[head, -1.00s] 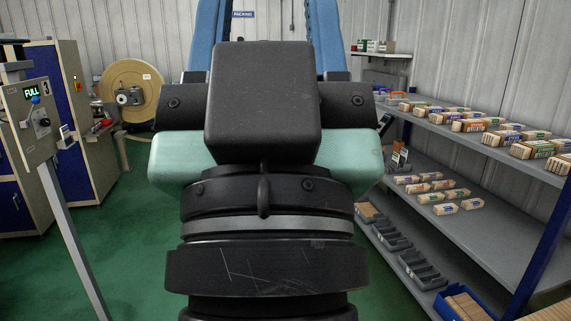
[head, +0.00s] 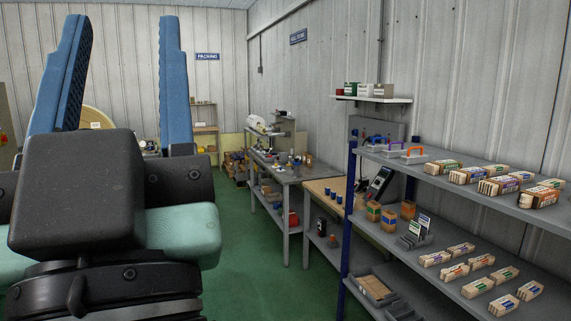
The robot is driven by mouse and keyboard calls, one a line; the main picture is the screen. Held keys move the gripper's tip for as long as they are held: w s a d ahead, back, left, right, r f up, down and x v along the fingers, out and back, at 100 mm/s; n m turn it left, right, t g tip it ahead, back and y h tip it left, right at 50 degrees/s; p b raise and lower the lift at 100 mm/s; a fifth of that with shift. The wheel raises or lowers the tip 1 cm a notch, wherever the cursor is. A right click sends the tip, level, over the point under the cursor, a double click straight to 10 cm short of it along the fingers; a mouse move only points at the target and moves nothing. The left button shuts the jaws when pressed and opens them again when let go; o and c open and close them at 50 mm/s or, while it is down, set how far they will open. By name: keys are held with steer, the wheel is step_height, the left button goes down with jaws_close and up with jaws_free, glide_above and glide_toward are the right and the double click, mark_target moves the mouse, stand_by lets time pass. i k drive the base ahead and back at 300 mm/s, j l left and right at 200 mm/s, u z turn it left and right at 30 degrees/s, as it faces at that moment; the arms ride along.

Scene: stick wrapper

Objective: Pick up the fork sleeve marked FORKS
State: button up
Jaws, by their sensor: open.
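My gripper (head: 122,24) is in the left part of the head view, its two blue fingers pointing up and wide apart, with nothing between them. Several banded bundles of pale sticks, with green, purple, orange or blue wrappers, lie on the grey shelves at the right. One group (head: 491,181) is on the upper shelf and another group (head: 478,285) on the lower shelf. The wrapper print is too small to read, so I cannot tell which one is marked FORKS. My gripper is well to the left of the shelves and touches none of them.
The upper shelf (head: 450,188) also carries small handled bins (head: 412,155). Card holders (head: 414,232) and brown boxes (head: 389,220) stand on the lower shelf. A blue shelf post (head: 347,235) marks the near-left corner. A workbench (head: 285,176) stands beyond. Green floor (head: 255,270) is clear between.

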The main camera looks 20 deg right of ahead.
mark_target(501, 184)
steer(key=i+z, duration=0.3)
steer(key=i, duration=0.2)
steer(key=i+z, duration=0.35)
steer(key=i, duration=0.15)
steer(key=i+j+z, duration=0.3)
steer(key=i, duration=0.2)
steer(key=i+l+z, duration=0.2)
steer(key=z, duration=0.2)
steer(key=i+l+z, duration=0.1)
steer(key=i+z, duration=0.75)
steer(key=i+j+z, duration=0.15)
steer(key=i+z, duration=0.25)
steer(key=k, duration=0.1)
